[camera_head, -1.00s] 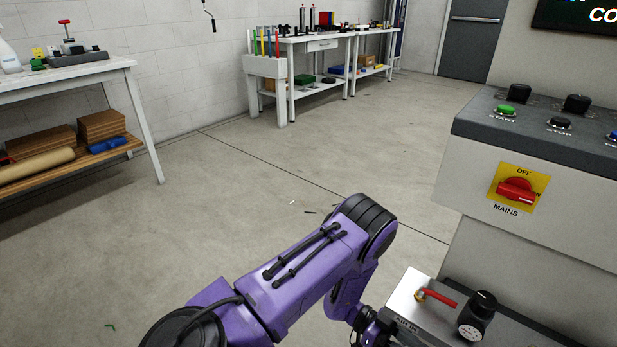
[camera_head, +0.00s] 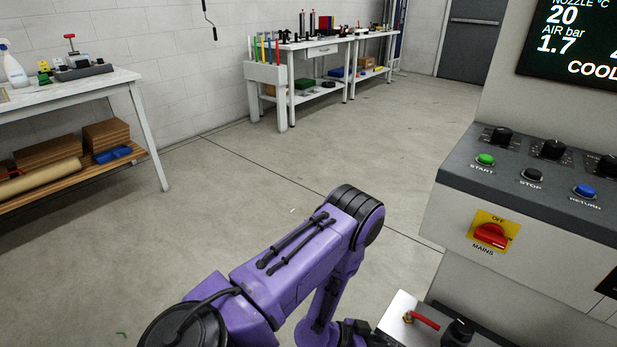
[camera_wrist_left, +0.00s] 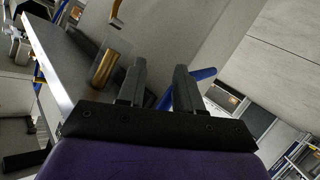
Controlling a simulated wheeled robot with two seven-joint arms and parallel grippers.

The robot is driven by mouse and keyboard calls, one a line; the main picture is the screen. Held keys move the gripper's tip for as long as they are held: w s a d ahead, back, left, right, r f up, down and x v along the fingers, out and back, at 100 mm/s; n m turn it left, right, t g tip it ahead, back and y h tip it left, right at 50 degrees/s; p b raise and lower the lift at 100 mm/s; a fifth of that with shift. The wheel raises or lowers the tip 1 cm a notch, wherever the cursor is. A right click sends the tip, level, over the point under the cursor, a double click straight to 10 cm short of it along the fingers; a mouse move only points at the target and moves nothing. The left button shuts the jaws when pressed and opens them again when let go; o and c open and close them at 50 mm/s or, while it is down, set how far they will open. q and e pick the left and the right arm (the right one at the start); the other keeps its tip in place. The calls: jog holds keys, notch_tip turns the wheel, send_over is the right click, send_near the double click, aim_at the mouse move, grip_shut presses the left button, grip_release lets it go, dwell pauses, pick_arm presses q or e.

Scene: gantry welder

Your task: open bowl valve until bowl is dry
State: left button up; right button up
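My left arm (camera_head: 300,265) reaches across the lower middle of the head view; its gripper is mostly out of sight there, at the bottom edge by the air unit. In the left wrist view my left gripper (camera_wrist_left: 160,68) has its two dark fingers apart, with nothing clearly held between them. A clear bowl-like part with a brass piece (camera_wrist_left: 105,68) is left of the fingers. A blue bar or hose (camera_wrist_left: 203,75) passes behind the fingers; I cannot tell whether it touches them. I cannot make out the bowl valve or any water. My right gripper is not in view.
The air unit (camera_head: 397,305) has a red lever (camera_head: 425,321) and a black knob (camera_head: 458,332). Above it is the console (camera_head: 540,190) with a red MAINS switch (camera_head: 491,235). Its screen (camera_head: 580,40) reads AIR bar 1.7.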

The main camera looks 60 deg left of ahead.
pick_arm(q)
jog(key=s+a+r+n+g+y+p, duration=0.2)
jog(key=s+a+n+g+y+p, duration=0.1)
jog(key=s, duration=0.6)
jog(key=s+a+r+n+g+y+p, duration=0.3)
jog(key=s+n+y+p, duration=0.2)
jog(key=s, duration=0.4)
jog(key=shift+a+r+g+y+p, duration=0.4)
jog(key=shift+y+p, duration=0.25)
jog(key=shift+y, duration=0.35)
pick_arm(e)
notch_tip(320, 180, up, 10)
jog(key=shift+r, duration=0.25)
pick_arm(q)
jog(key=s, duration=0.1)
jog(key=s+r+p, duration=0.1)
jog(key=s+a+g+y, duration=0.1)
jog(key=shift+s+r+n, duration=0.2)
jog(key=shift+r+n, duration=0.2)
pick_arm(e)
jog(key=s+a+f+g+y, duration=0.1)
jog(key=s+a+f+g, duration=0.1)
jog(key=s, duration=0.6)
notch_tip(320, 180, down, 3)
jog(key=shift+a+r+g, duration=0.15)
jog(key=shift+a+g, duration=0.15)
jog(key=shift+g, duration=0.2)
pick_arm(q)
jog(key=shift+w+d, duration=0.1)
jog(key=shift+w, duration=0.05)
